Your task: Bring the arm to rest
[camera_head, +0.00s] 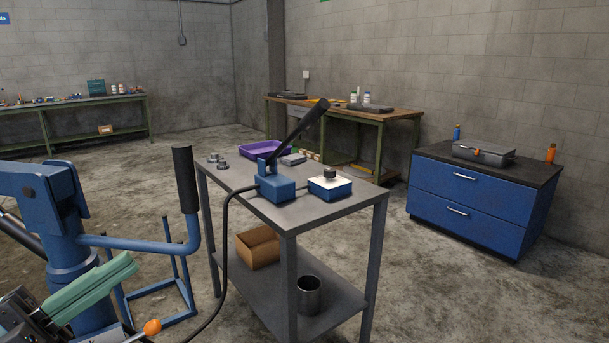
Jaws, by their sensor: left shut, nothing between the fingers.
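My left gripper (127,265) is in the lower left corner of the head view. Its two pale green fingers lie together, shut and empty, pointing up and to the right. They show in front of a blue stand (70,255) and overlap part of it. The gripper looks apart from the grey cart, to the left of it. My right gripper is not in view.
The grey cart (330,212) holds a blue lever device (277,187), a white-topped box (330,187) and a purple tray (264,149). The stand's black-gripped handle (185,180) rises beside it. A blue drawer cabinet (470,195) is at right. Floor between is open.

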